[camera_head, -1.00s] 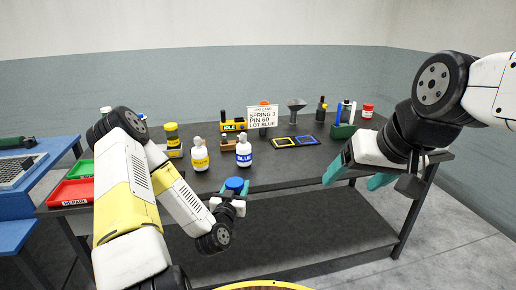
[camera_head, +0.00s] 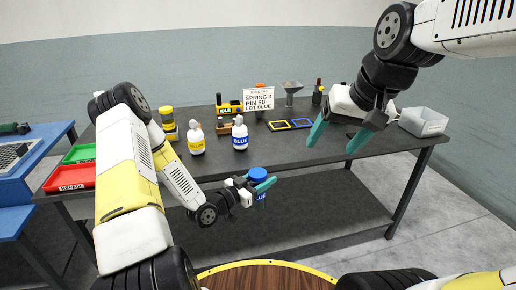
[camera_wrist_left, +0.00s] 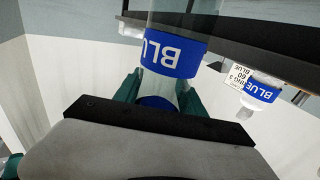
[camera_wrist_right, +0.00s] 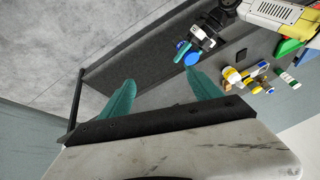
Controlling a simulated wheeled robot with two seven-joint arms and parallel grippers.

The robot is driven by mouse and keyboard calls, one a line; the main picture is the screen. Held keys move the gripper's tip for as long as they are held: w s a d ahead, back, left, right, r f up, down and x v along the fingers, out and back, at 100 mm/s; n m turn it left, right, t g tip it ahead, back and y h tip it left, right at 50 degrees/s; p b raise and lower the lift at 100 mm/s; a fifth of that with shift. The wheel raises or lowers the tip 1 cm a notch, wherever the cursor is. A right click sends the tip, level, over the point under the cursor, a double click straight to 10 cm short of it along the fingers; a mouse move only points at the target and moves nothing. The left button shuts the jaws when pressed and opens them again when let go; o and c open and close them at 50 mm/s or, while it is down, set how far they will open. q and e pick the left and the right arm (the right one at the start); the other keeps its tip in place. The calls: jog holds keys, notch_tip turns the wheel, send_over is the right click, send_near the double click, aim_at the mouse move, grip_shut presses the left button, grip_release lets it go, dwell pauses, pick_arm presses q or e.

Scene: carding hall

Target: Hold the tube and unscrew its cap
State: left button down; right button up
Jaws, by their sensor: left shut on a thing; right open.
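The tube has a blue cap (camera_head: 258,173) on top and a blue label (camera_head: 261,196). It stands upright in front of the table's front edge. My left gripper (camera_head: 262,187) is shut on the tube below the cap. The left wrist view shows its clear body and BLUE label (camera_wrist_left: 172,52) between the teal fingers. My right gripper (camera_head: 336,138) is open and empty, up and to the right of the tube. In the right wrist view, the blue cap (camera_wrist_right: 191,59) lies beyond the open fingers (camera_wrist_right: 162,80), apart from them.
A grey bin (camera_head: 422,122) is at right. Red (camera_head: 70,177) and green trays (camera_head: 80,153) are at left.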

jog(key=w+a+f+g, duration=0.35)
jog(key=w+a, duration=0.35)
jog(key=w, duration=0.4)
jog(key=m+g+h, duration=0.1)
jog(key=h, duration=0.1)
send_near(254, 173)
jog(key=shift+w+d+f, duration=0.2)
jog(key=shift+w+d, duration=0.05)
jog(key=shift+d, duration=0.05)
jog(key=shift+w+a+f, duration=0.1)
jog(key=shift+a+f, duration=0.15)
jog(key=shift+f, duration=0.35)
notch_tip(254, 173, down, 7)
jog(key=shift+f, duration=0.2)
jog(key=shift+a, duration=0.1)
jog(key=c, duration=1.5)
jog(key=shift+o, duration=0.2)
jog(key=n, duration=0.6)
jog(key=shift+s+a+r, duration=0.1)
jog(key=shift+s+a, duration=0.05)
jog(key=shift+s, duration=0.05)
jog(key=shift+r, duration=0.15)
